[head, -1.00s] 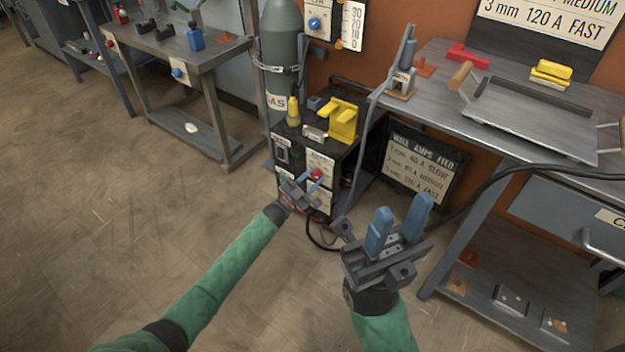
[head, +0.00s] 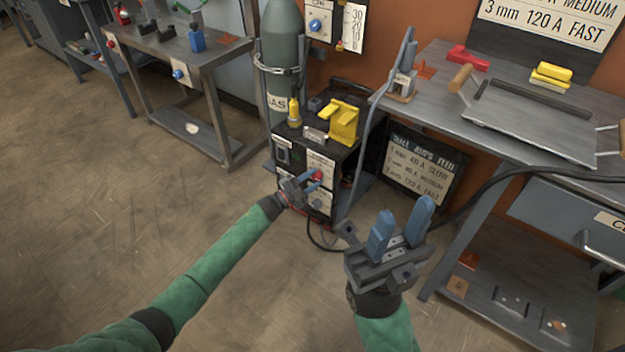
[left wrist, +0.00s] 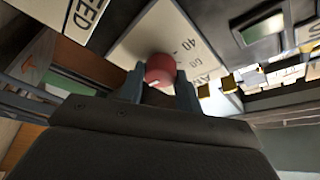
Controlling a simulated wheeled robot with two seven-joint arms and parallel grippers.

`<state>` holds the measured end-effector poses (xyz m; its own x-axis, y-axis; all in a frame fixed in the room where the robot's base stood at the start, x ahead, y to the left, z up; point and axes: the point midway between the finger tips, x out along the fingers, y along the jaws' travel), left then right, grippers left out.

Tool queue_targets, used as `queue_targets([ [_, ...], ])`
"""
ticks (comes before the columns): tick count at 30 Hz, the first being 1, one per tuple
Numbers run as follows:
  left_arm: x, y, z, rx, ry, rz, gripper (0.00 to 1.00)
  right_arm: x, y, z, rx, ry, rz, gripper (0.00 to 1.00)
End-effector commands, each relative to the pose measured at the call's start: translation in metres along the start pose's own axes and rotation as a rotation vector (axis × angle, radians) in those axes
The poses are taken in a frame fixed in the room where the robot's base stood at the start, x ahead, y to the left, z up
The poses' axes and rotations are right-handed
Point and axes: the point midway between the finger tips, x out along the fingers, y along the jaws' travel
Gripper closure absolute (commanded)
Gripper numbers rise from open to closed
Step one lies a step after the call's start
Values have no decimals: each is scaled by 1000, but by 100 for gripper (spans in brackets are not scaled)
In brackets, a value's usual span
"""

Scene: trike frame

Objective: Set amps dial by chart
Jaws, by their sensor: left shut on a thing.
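The welding machine (head: 345,168) is a dark box with light front panels. Its red amps dial (head: 317,175) sits on the upper panel. My left gripper (head: 313,181) is at that panel with its blue fingers on either side of the dial. In the left wrist view the red dial (left wrist: 160,70) is between the fingertips, with a white mark on it and "40" on the plate beside it. The left gripper is shut on the dial. The chart board (head: 420,170) stands right of the machine. My right gripper (head: 402,222) is in front of it, open and empty.
A gas cylinder (head: 283,70) stands behind the machine. A workbench (head: 450,75) with a metal tray (head: 530,120) is on the right, and a dark cable runs past my right gripper. A second bench (head: 215,60) is at the left. The floor between is clear.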

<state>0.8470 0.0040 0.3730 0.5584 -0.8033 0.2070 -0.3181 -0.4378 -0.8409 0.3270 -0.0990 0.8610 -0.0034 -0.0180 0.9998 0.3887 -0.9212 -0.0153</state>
Motion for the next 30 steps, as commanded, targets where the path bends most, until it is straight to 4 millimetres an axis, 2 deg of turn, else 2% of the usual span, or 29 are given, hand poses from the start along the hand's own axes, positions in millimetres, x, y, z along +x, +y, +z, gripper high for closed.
queue_targets([
  [7, -1, 2, 0, 0, -1, 2, 89, 0, 0, 0, 1, 1, 0, 64],
  [8, -1, 2, 0, 0, -1, 2, 64, 0, 0, 0, 1, 2, 0, 64],
  [11, -1, 2, 0, 0, -1, 1, 45, 1, 0, 0, 1, 5, 0, 64],
  [23, -4, 0, 0, -1, 0, 0, 44, 4, 0, 1, 0, 10, -1, 64],
  [30, -30, 0, 0, -1, -3, 1, 44, 5, 0, 0, -9, 3, -3, 64],
])
